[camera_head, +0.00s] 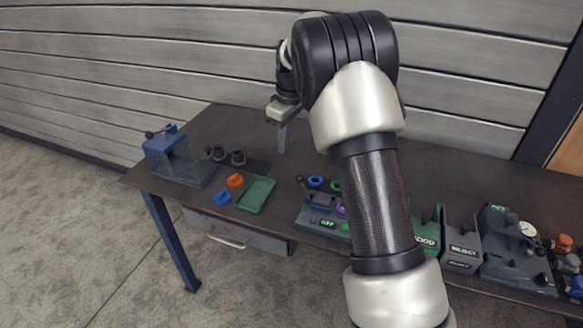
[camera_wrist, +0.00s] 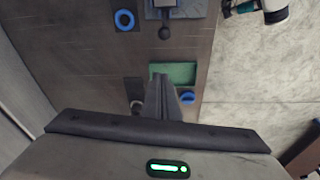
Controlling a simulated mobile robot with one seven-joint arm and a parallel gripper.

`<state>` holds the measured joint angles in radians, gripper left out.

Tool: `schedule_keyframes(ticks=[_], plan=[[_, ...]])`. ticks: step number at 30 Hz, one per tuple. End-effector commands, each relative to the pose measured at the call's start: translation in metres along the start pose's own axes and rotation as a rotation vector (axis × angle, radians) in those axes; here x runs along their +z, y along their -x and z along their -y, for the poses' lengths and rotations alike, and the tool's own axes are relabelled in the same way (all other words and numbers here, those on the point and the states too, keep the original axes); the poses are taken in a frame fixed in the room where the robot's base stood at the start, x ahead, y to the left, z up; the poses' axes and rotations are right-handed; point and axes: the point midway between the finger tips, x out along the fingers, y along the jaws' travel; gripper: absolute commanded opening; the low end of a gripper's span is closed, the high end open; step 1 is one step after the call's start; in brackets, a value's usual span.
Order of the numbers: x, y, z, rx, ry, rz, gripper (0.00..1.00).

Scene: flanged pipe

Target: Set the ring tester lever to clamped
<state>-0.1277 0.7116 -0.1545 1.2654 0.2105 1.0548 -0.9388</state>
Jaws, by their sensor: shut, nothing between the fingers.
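A blue-grey unit (camera_head: 322,222) with a small green display stands at the middle of the bench. A black ball-ended lever (camera_head: 300,180) sticks out at its left end; the ball also shows near the top of the wrist view (camera_wrist: 165,32). No readable label shows that this is the ring tester, and I cannot tell the lever's setting. My arm hides part of the unit's right side. My gripper (camera_head: 282,150) points down above the back of the bench, left of the unit and apart from it. Its fingers (camera_wrist: 164,85) are shut and empty.
A blue vise-like fixture (camera_head: 165,150) stands at the left end. At right are a REJECT bin (camera_head: 462,252) and a dial-gauge unit (camera_head: 512,250). The back left is fairly clear.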

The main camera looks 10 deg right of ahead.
Motion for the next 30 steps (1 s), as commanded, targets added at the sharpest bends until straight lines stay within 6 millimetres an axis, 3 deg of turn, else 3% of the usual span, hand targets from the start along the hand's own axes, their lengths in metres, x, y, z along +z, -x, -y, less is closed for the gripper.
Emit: schedule_keyframes(ticks=[5,17,24,30], plan=[[0.001,-0.017,0.001,-0.002,0.001,0.003,0.00],[0.001,-0.099,0.001,-0.003,0.000,0.003,0.00],[0.030,-0.088,0.000,-0.001,-0.003,0.000,0.00],[0.038,-0.086,0.000,0.001,-0.001,0.000,0.00]])
